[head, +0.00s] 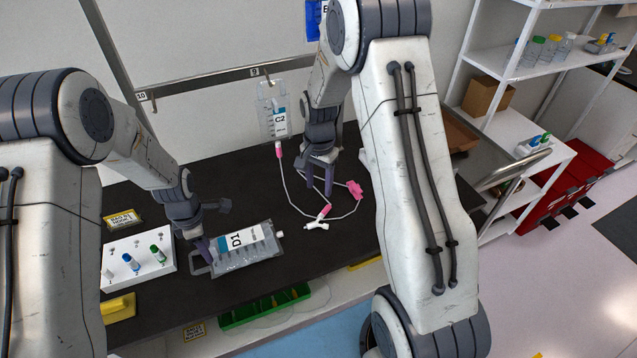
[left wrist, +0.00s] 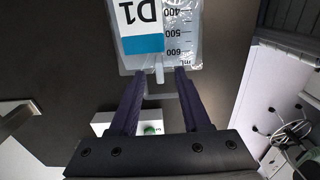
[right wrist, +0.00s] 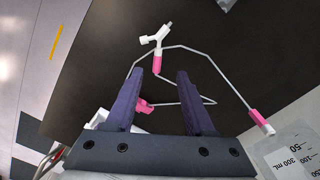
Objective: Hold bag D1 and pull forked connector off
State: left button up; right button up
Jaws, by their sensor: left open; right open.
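Bag D1 (head: 240,247) lies flat on the dark bench, a clear bag with a white and blue label; it also shows in the left wrist view (left wrist: 184,50). My left gripper (head: 204,246) is open at the bag's left end, its fingers (left wrist: 158,75) either side of that end. The forked connector, white with a pink sleeve (head: 319,222), lies on the bench right of bag D1, on thin tubing; it also shows in the right wrist view (right wrist: 156,45). My right gripper (head: 318,185) is open above the tubing, beyond the connector. Whether its fingers touch the tubing cannot be told.
Bag C2 (head: 275,115) hangs from the wall rail (head: 205,83), its pink-ended tube running down to the bench. A white block with coloured caps (head: 138,262) stands left of bag D1. A green tray (head: 265,307) lies below the front edge.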

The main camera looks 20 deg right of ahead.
pick_arm(q)
notch_tip(320, 180, up, 12)
jog(key=f, duration=0.1)
pick_arm(e)
jog(key=s+a+r+n+b, duration=0.1)
jog(key=s+a+r+n, duration=0.35)
jog(key=a, duration=0.25)
jog(key=s+a+r+n+b, duration=0.2)
jog(key=s+a+r+n, duration=0.1)
jog(key=s+a, duration=0.25)
pick_arm(q)
jog(key=s+d+r+m+b, duration=0.1)
jog(key=s+r+m, duration=0.2)
jog(key=s+m, duration=0.9)
jog(key=s+d+r+m+h, duration=0.1)
jog(key=s+d+r+m, duration=0.1)
jog(key=s+m, duration=1.1)
jog(key=shift+s+r+b, duration=0.4)
jog(key=shift+s+r, duration=0.3)
jog(key=shift+r, duration=0.15)
pick_arm(e)
jog(key=s+a+r+n, duration=0.1)
jog(key=s+a+n, duration=0.2)
jog(key=s, duration=0.6)
jog(key=s+a+n+y, duration=0.1)
jog(key=s+a+n, duration=0.2)
jog(key=s+n, duration=0.5)
jog(key=shift+s+r, duration=0.35)
jog(key=shift+s, duration=0.1)
